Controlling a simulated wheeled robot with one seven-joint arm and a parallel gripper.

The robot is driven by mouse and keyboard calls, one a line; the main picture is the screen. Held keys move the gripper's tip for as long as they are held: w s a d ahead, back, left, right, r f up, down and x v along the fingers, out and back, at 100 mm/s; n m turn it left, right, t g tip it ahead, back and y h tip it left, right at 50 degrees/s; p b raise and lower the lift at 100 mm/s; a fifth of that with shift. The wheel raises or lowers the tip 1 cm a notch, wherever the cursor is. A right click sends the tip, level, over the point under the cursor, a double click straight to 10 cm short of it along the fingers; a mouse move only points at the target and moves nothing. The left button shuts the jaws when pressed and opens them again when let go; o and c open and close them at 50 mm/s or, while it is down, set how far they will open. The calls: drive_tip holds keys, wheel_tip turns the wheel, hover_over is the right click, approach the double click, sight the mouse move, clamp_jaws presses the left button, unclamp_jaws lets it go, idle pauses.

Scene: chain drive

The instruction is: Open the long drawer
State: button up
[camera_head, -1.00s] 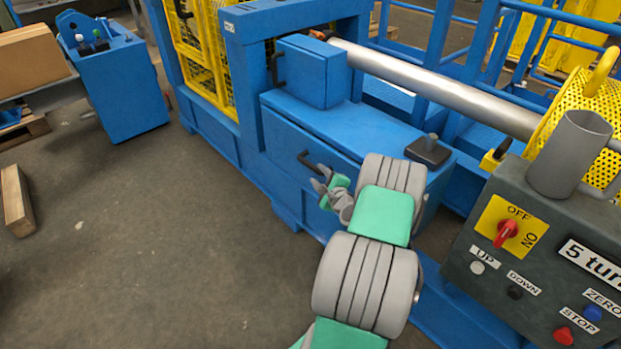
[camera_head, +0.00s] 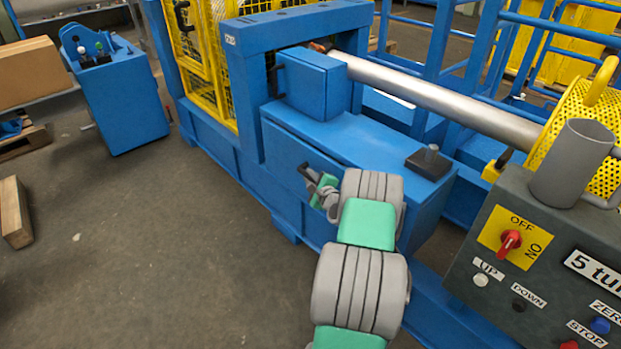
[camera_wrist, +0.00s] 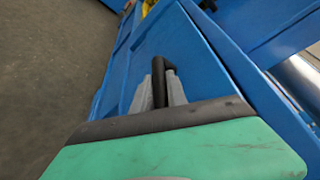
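The long drawer (camera_head: 283,150) is the blue front in the low blue housing, below the small blue box. Its front looks flush with the housing, so it appears closed. Its black handle (camera_wrist: 159,84) stands out from the front in the wrist view. My gripper (camera_head: 309,176) is at this handle. In the wrist view its two grey fingers (camera_wrist: 160,91) lie on either side of the handle bar, which fills the space between them. In the head view my gripper mostly hides the handle.
A black block with a grey knob (camera_head: 430,162) sits on the housing top. The control panel (camera_head: 500,275) stands close at the right. A steel shaft (camera_head: 430,98) runs above the housing. The floor (camera_head: 170,260) in front and left of the drawer is clear.

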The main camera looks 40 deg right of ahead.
clamp_jaws()
idle(0.9)
